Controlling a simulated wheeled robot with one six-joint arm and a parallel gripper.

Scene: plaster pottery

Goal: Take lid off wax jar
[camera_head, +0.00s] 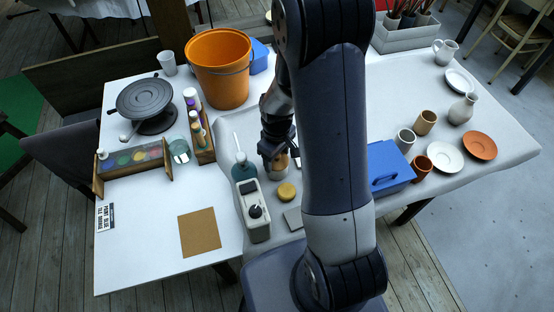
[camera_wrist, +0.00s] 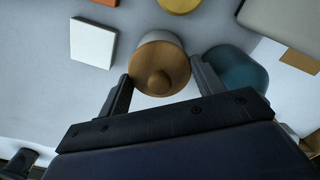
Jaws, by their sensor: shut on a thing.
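The wax jar's round wooden lid with a knob (camera_wrist: 160,72) sits between the two fingers of my gripper (camera_wrist: 161,70) in the wrist view. The fingers are shut on its sides. Part of the pale jar body (camera_wrist: 158,37) shows past the lid's far edge. In the head view my gripper (camera_head: 277,155) points down over the jar (camera_head: 278,172), on the table left of my arm. The fingers partly cover the lid there. I cannot tell whether the lid still touches the jar's rim.
A teal bottle (camera_head: 243,170) stands close left of the jar, with a pale device with a knob (camera_head: 254,212) in front. A blue box (camera_head: 388,166) is to the right, an orange bucket (camera_head: 220,75) behind.

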